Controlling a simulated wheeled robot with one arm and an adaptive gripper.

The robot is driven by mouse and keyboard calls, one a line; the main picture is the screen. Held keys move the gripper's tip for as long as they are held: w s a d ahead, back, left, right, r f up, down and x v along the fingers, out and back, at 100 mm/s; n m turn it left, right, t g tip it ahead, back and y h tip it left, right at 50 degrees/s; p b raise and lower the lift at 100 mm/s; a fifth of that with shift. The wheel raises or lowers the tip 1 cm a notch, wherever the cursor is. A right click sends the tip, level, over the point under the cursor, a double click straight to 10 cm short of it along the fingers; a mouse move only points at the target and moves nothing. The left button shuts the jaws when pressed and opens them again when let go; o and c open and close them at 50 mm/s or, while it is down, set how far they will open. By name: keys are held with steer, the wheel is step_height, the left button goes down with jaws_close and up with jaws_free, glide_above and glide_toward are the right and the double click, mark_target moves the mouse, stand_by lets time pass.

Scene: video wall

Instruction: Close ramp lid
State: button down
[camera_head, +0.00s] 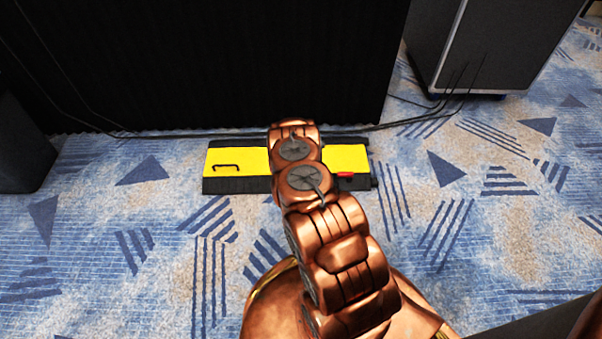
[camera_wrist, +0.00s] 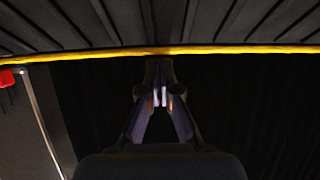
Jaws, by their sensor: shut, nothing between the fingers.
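The cable ramp (camera_head: 235,186) lies on the carpet in the head view, with a black base and a yellow lid (camera_head: 222,158) that has a dark handle at its left. My arm covers the ramp's middle and hides my gripper there. In the wrist view my gripper (camera_wrist: 158,72) is shut and empty, its tips close to a thin yellow edge (camera_wrist: 90,56), likely the lid's. Contact cannot be told. A ribbed dark surface (camera_wrist: 225,25) lies above that edge, and darkness below. The lid's exact angle is unclear.
A red part (camera_head: 345,175) sits at the ramp's right end; a red piece (camera_wrist: 8,79) also shows in the wrist view. Dark cables (camera_head: 405,122) run behind the ramp, before a black pleated curtain (camera_head: 220,65). A black case (camera_head: 490,45) stands at the back right. The front carpet is clear.

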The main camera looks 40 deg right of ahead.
steer(key=shift+r, duration=0.15)
step_height(320, 180, up, 4)
steer(key=p, duration=0.4)
steer(key=shift+a+r, duration=0.1)
steer(key=shift+r, duration=0.1)
steer(key=s+a+f, duration=0.1)
steer(key=s, duration=0.1)
steer(key=s+a+f, duration=0.1)
steer(key=s+a, duration=0.1)
steer(key=s, duration=0.1)
steer(key=s+a+f+p, duration=0.1)
steer(key=s+a+f, duration=0.1)
steer(key=shift+s+a, duration=0.25)
steer(key=shift+s, duration=0.05)
